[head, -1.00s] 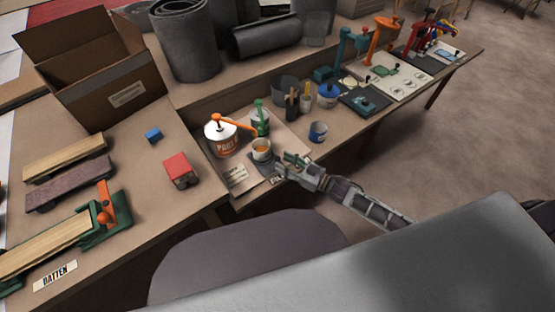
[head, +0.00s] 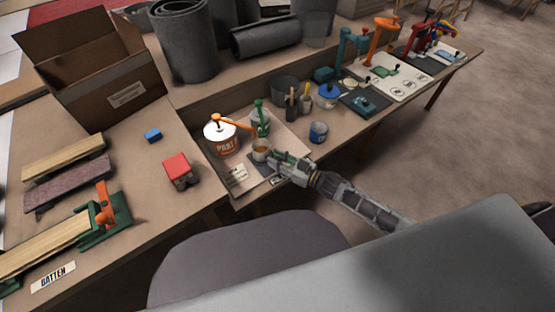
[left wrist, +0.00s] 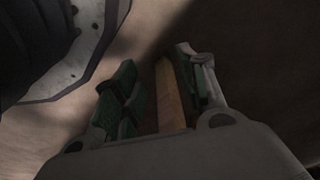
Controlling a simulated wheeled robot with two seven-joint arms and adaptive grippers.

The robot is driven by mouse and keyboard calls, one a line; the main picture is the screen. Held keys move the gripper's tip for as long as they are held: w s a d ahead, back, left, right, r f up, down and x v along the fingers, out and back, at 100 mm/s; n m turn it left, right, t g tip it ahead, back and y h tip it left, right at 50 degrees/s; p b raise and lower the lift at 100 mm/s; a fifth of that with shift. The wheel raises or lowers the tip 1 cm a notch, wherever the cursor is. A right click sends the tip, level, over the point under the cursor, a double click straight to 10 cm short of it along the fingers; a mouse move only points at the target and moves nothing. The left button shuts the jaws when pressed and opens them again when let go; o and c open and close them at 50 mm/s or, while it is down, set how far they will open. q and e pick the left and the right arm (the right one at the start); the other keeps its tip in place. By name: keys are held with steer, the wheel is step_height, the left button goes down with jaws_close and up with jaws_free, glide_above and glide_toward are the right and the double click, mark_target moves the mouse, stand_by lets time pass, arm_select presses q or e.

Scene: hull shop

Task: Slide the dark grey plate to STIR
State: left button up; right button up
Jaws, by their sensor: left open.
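A dark grey plate (head: 261,169) lies flat on the pale mat (head: 236,186) on the bench, below the small cup with orange contents (head: 262,150) in the head view. My right gripper (head: 279,165) is low at the plate's right side, beside the cup, and hides part of the plate. I cannot tell whether it touches the plate, or whether its fingers are open or shut. The STIR marking is too small to read. My left gripper (left wrist: 160,90) shows only in the left wrist view, with its fingers apart; a wooden strip (left wrist: 170,95) appears between them, apparently beyond.
A blue tin (head: 318,131) stands to the right. A red block (head: 180,171) and a cardboard box (head: 90,65) are on the left bench.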

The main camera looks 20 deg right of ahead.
mark_target(303, 150)
jaws_close()
steer(key=w+d, duration=0.1)
steer(key=d, duration=0.1)
steer(key=w+d, duration=0.1)
steer(key=d, duration=0.2)
steer(key=w+d, duration=0.1)
steer(key=d, duration=0.2)
steer(key=shift+d+f, duration=0.1)
steer(key=shift+d, duration=0.1)
steer(key=d, duration=0.1)
steer(key=w+d, duration=0.1)
steer(key=d, duration=0.1)
steer(key=shift+w+d, duration=0.2)
jaws_free()
steer(key=o, duration=0.5)
steer(key=shift+d, duration=0.1)
steer(key=shift+c, duration=0.2)
arm_select(q)
steer(key=shift+w+d+r, duration=0.1)
steer(key=shift+r, duration=0.15)
